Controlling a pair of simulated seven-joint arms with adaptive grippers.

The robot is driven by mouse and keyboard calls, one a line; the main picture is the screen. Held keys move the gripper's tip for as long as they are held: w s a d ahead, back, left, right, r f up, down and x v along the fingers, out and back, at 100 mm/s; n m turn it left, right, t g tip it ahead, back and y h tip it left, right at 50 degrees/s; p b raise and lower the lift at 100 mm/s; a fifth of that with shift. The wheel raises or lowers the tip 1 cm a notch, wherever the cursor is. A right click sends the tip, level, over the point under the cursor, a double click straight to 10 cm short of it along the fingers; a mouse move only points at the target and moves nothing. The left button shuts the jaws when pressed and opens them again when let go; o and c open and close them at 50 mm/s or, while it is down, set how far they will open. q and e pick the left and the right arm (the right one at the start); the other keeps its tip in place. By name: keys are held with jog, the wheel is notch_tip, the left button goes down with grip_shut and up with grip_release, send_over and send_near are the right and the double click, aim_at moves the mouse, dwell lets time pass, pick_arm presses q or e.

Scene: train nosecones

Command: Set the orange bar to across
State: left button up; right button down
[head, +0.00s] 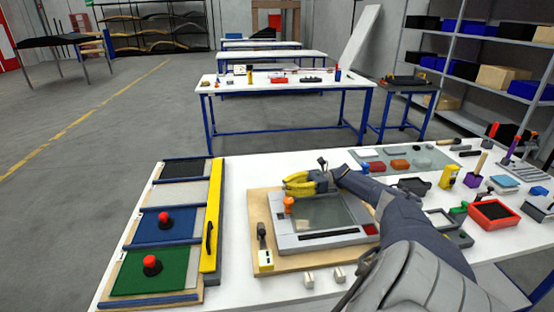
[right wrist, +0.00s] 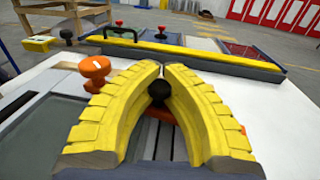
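The grey-framed panel (head: 305,238) lies on a wooden board on the table. An orange knob-like piece (head: 288,204) stands at its far left corner; it also shows, with a white mark on top, in the right wrist view (right wrist: 95,67). An orange part, likely the orange bar (right wrist: 160,112), shows low between my fingers; its full length and angle are hidden. My right gripper (head: 290,183) is at the panel's far edge, its yellow fingertips (right wrist: 163,68) nearly meeting. A black ball knob (right wrist: 159,93) sits between the fingers and appears to touch both. My left gripper is out of view.
A board with a green panel (head: 150,272) and a blue panel, each with a red knob, lies left, beside a long yellow bar (head: 211,215). A black-handled lever (head: 262,236) stands left of the panel. Bins and tools crowd the table's right side.

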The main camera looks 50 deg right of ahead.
jog(key=shift+d+r, duration=0.3)
jog(key=shift+r, duration=0.35)
jog(key=c, duration=1.4)
grip_release()
jog(key=shift+a+f, duration=0.1)
jog(key=shift+o, duration=0.6)
jog(key=shift+f, duration=0.2)
notch_tip(320, 180, up, 10)
jog(key=shift+c, duration=0.3)
